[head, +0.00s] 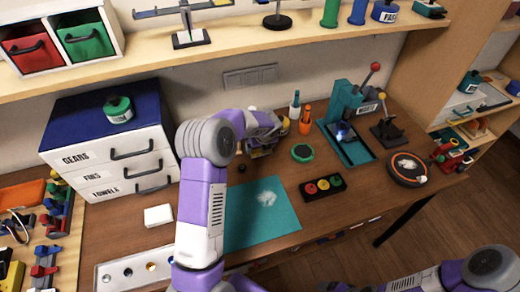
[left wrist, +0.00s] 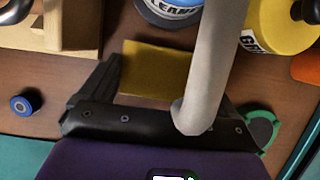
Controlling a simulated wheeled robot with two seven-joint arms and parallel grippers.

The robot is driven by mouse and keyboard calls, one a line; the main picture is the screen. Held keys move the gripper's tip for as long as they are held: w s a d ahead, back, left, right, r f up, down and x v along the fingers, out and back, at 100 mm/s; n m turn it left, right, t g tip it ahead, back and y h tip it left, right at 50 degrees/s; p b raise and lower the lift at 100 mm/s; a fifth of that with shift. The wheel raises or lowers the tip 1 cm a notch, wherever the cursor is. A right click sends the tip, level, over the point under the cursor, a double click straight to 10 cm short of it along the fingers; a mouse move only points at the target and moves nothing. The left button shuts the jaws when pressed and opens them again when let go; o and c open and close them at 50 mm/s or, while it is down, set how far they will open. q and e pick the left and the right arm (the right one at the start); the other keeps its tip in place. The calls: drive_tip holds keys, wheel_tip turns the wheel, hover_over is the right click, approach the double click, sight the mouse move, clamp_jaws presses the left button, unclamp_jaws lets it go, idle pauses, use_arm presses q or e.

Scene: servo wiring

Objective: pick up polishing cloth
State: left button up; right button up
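The polishing cloth looks like the flat mustard-yellow piece (left wrist: 148,68) lying on the wooden bench in the left wrist view. My left gripper (left wrist: 170,88) is at the cloth with its fingers apart; the left finger is beside the cloth's left edge. A grey tube-like part crosses in front and hides the cloth's right side and most of the other finger. In the head view my left gripper (head: 268,138) is low over the back of the bench, and my arm hides most of the spot. My right arm shows at the bottom right, its gripper outside the picture.
A blue-labelled container (left wrist: 170,10) and a yellow container (left wrist: 280,25) stand close behind the cloth. A wooden holder (left wrist: 68,32) is at left, a small blue roller (left wrist: 25,105) nearby. A teal mat (head: 285,222) and a green press (head: 345,105) share the bench.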

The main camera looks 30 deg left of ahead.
use_arm(q)
drive_tip(key=c, duration=0.6)
drive_tip(key=shift+o, duration=0.2)
drive_tip(key=shift+d+r, duration=0.15)
drive_tip(key=shift+r, duration=0.3)
wheel_tip(320, 180, up, 6)
drive_tip(key=shift+p, duration=1)
drive_tip(key=s+d+b, duration=0.1)
drive_tip(key=s+d, duration=1.2)
drive_tip(key=d, duration=0.2)
